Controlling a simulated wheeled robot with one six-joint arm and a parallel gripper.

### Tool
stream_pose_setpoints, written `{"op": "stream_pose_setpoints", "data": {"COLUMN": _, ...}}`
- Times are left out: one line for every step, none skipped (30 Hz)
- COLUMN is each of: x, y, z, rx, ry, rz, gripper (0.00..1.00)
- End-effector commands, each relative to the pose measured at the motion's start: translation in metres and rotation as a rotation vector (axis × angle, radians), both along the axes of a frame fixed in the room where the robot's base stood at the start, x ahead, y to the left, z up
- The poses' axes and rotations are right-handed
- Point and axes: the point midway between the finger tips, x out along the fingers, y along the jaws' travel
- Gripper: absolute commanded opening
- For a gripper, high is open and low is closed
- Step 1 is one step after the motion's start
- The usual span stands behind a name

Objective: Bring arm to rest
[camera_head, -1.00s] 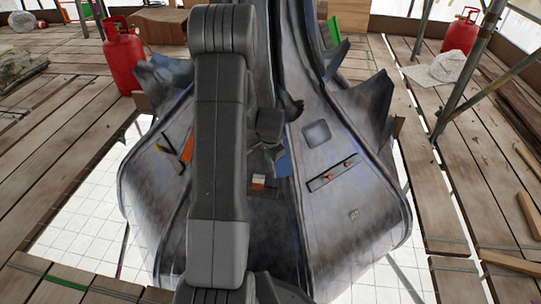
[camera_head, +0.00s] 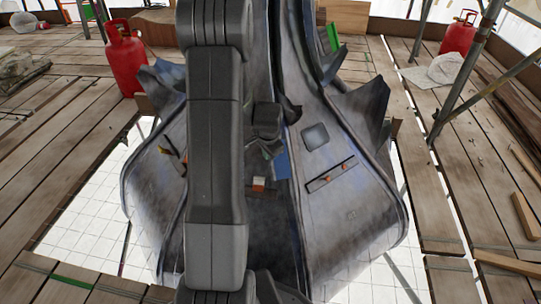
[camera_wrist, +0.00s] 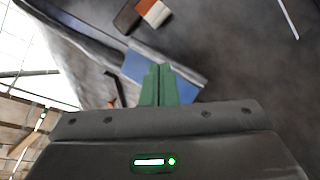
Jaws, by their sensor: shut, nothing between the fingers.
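My arm stands upright through the middle of the head view, in front of the grey metal spire piece (camera_head: 350,220). My gripper shows in the wrist view (camera_wrist: 160,68), with its two green fingers together and nothing between them. The fingers overlap the view of a blue plate (camera_wrist: 190,80) on the spire surface; whether they touch it I cannot tell. In the head view the fingers are not clear, and a dark wrist part sits just above the blue plate (camera_head: 283,165).
Red gas cylinders (camera_head: 125,60) stand at both sides. Scaffold poles (camera_head: 462,75) rise at right. Openings in the plank deck (camera_head: 60,130) surround the spire.

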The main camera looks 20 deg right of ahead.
Motion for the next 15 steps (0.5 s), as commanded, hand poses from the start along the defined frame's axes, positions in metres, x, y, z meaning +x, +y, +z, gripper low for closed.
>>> {"op": "stream_pose_setpoints", "data": {"x": -0.002, "y": 0.006, "z": 0.015, "rx": 0.0, "ry": -0.001, "rz": 0.0, "gripper": 0.0}}
{"op": "stream_pose_setpoints", "data": {"x": -0.003, "y": 0.009, "z": 0.02, "rx": 0.0, "ry": -0.001, "rz": 0.001, "gripper": 0.0}}
{"op": "stream_pose_setpoints", "data": {"x": -0.004, "y": 0.013, "z": 0.026, "rx": 0.0, "ry": -0.001, "rz": 0.001, "gripper": 0.0}}
{"op": "stream_pose_setpoints", "data": {"x": -0.005, "y": 0.016, "z": 0.03, "rx": 0.0, "ry": 0.0, "rz": 0.001, "gripper": 0.0}}
{"op": "stream_pose_setpoints", "data": {"x": -0.006, "y": 0.018, "z": 0.034, "rx": 0.0, "ry": 0.0, "rz": 0.001, "gripper": 0.0}}
{"op": "stream_pose_setpoints", "data": {"x": -0.006, "y": 0.021, "z": 0.039, "rx": 0.0, "ry": 0.0, "rz": 0.001, "gripper": 0.0}}
{"op": "stream_pose_setpoints", "data": {"x": -0.007, "y": 0.023, "z": 0.042, "rx": 0.0, "ry": -0.001, "rz": 0.0, "gripper": 0.0}}
{"op": "stream_pose_setpoints", "data": {"x": -0.007, "y": 0.024, "z": 0.044, "rx": 0.001, "ry": -0.001, "rz": -0.001, "gripper": 0.0}}
{"op": "stream_pose_setpoints", "data": {"x": -0.008, "y": 0.026, "z": 0.046, "rx": 0.0, "ry": 0.0, "rz": -0.001, "gripper": 0.0}}
{"op": "stream_pose_setpoints", "data": {"x": -0.008, "y": 0.028, "z": 0.048, "rx": 0.001, "ry": 0.0, "rz": -0.001, "gripper": 0.0}}
{"op": "stream_pose_setpoints", "data": {"x": -0.009, "y": 0.028, "z": 0.049, "rx": 0.001, "ry": 0.0, "rz": -0.001, "gripper": 0.0}}
{"op": "stream_pose_setpoints", "data": {"x": -0.009, "y": 0.029, "z": 0.05, "rx": 0.001, "ry": 0.001, "rz": -0.001, "gripper": 0.0}}
{"op": "stream_pose_setpoints", "data": {"x": -0.009, "y": 0.03, "z": 0.051, "rx": 0.001, "ry": 0.001, "rz": -0.001, "gripper": 0.0}}
{"op": "stream_pose_setpoints", "data": {"x": -0.009, "y": 0.03, "z": 0.051, "rx": 0.001, "ry": 0.001, "rz": -0.001, "gripper": 0.0}}
{"op": "stream_pose_setpoints", "data": {"x": -0.009, "y": 0.03, "z": 0.051, "rx": 0.001, "ry": 0.001, "rz": -0.002, "gripper": 0.0}}
